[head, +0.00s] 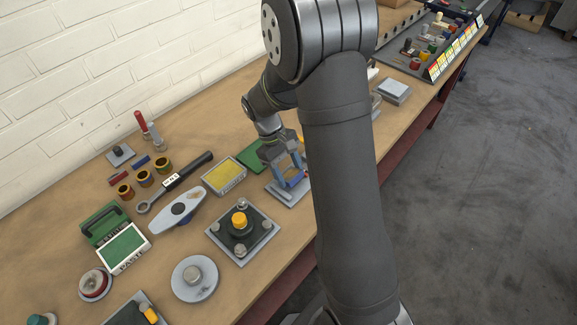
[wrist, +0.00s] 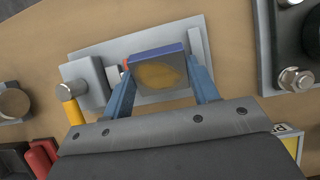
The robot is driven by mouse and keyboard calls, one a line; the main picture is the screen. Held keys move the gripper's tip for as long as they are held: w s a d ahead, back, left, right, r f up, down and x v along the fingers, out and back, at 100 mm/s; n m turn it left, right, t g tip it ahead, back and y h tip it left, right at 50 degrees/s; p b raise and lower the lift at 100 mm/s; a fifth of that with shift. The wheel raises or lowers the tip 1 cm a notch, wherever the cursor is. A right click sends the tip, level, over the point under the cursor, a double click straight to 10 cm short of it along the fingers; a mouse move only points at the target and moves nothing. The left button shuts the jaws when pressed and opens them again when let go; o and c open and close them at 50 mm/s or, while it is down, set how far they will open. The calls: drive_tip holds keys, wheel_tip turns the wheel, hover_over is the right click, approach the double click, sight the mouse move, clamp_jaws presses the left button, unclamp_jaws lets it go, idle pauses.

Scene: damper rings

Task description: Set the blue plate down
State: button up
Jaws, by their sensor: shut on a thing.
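My gripper (head: 290,170) is shut on a small block-like plate (wrist: 158,72) with a blue edge along its top and a tan patch on its grey face. In the wrist view the two blue-grey fingers (wrist: 160,88) grip it from both sides. The plate is over a flat light-grey base (wrist: 140,45), which also shows below my gripper in the head view (head: 287,195). The head view shows a blue piece (head: 296,180) between the fingers. I cannot tell whether the plate touches the base. My arm hides part of this area.
A grey block with a yellow-ended rod (wrist: 70,100) stands at the base's left in the wrist view. A dark plate with bolts and a yellow knob (head: 240,225), a yellow-topped tray (head: 224,176) and a wrench (head: 175,182) lie nearby. The bench's front edge is close.

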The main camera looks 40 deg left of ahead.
drive_tip(key=shift+f, duration=0.2)
idle(0.5)
drive_tip(key=o, duration=1.4)
drive_tip(key=shift+s, duration=0.1)
drive_tip(key=v, duration=1.7)
drive_tip(key=shift+r, duration=0.25)
clamp_jaws()
